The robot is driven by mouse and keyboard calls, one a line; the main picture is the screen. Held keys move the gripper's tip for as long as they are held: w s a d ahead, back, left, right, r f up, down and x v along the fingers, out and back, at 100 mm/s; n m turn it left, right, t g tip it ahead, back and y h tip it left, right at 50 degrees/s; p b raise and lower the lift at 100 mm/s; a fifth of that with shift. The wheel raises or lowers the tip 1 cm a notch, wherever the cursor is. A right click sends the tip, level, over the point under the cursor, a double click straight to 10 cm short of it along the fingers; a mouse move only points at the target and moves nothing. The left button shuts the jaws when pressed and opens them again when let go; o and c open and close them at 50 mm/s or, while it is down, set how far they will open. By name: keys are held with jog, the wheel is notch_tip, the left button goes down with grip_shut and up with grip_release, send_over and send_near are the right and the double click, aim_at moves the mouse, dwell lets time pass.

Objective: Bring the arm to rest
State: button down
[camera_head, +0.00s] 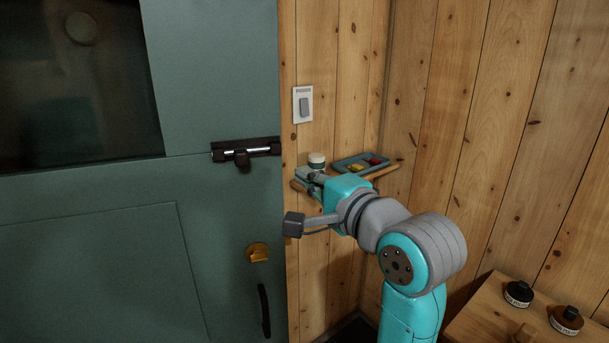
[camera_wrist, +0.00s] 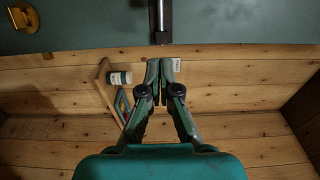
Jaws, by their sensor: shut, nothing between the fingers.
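My arm reaches up and to the left in the head view, in front of the pine wall. My gripper (camera_head: 312,176) is at its far end, near a small wall shelf, partly hidden by the wrist. In the wrist view my gripper (camera_wrist: 159,67) has its fingertips together, with nothing between them. The wrist view shows the fingers in front of the planks, below the door's bolt (camera_wrist: 161,20) in the picture.
The shelf (camera_head: 386,171) holds a white-lidded jar (camera_head: 317,160) and a tray (camera_head: 347,166) with coloured items. A green door (camera_head: 90,250) with a dark bolt (camera_head: 240,150) stands left. A light switch (camera_head: 303,105) is above. A wooden table (camera_head: 487,310) with two dark bottles is lower right.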

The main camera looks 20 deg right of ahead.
jog(key=shift+f, duration=0.1)
jog(key=s+f+n+h, duration=0.15)
jog(key=s+f, duration=0.25)
jog(key=f, duration=0.7)
jog(key=s+d+f+n+g+h, duration=0.15)
jog(key=s+f, duration=0.25)
jog(key=f, duration=0.6)
jog(key=s+f+n, duration=0.2)
jog(key=s+f, duration=0.2)
jog(key=f, duration=0.7)
jog(key=s+f+n+h, duration=0.15)
jog(key=s+f, duration=0.25)
jog(key=s, duration=0.4)
jog(key=s+f+n+y, duration=0.1)
jog(key=s+f+n, duration=0.2)
jog(key=s+f, duration=0.35)
jog(key=s+r+n+g, duration=0.1)
jog(key=s+n, duration=0.5)
jog(key=s, duration=1.2)
jog(key=shift+a+r, duration=0.2)
jog(key=shift+r, duration=0.05)
jog(key=shift+s+h, duration=0.1)
jog(key=shift+h, duration=0.15)
